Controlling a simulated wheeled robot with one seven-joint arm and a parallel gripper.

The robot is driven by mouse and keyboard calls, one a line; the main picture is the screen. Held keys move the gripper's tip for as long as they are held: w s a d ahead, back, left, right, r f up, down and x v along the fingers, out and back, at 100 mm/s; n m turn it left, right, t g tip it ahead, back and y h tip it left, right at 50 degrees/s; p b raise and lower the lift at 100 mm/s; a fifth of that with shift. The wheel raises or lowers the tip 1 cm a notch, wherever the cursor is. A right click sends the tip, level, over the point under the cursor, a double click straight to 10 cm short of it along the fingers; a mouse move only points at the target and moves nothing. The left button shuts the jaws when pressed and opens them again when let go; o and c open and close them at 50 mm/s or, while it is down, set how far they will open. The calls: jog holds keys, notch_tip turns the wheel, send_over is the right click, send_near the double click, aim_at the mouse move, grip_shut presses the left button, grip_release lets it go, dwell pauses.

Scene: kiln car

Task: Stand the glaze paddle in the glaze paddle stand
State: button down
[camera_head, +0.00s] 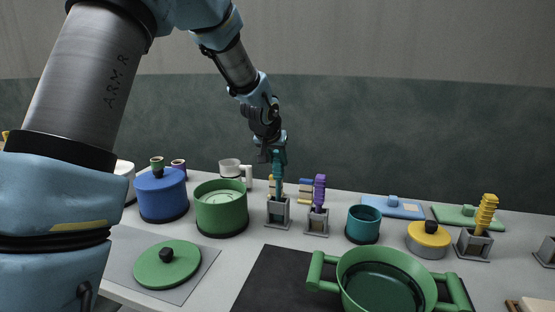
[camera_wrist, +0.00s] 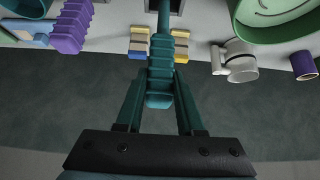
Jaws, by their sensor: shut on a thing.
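The teal glaze paddle (camera_head: 279,170) is upright, its ribbed grip at the top. My gripper (camera_head: 277,152) is shut on that grip from above; the grip also shows between the fingers in the wrist view (camera_wrist: 160,75). The paddle's shaft runs down to a grey stand (camera_head: 277,214), and its lower end appears to be within the stand's opening. How deep it sits is hidden. The stand shows only partly at the top edge of the wrist view (camera_wrist: 180,6).
A purple-handled tool (camera_head: 319,188) stands in a similar stand close to the right. A green pot (camera_head: 222,210) is close on the left. A teal cup (camera_head: 363,225), yellow-lidded pot (camera_head: 428,240) and yellow-handled tool (camera_head: 486,212) are further right. A large green pan (camera_head: 385,280) is in front.

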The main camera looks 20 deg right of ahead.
jog(key=shift+f+b, duration=0.3)
jog(key=shift+f, duration=0.05)
dwell(0.4)
jog(key=shift+c, duration=2.2)
grip_release()
jog(key=shift+r, duration=0.1)
jog(key=p+v, duration=0.3)
jog(key=v, duration=0.5)
jog(key=v, duration=1)
jog(key=shift+s+a+r+b, duration=0.15)
jog(key=shift+s+a+b, duration=0.1)
jog(key=shift+b, duration=0.1)
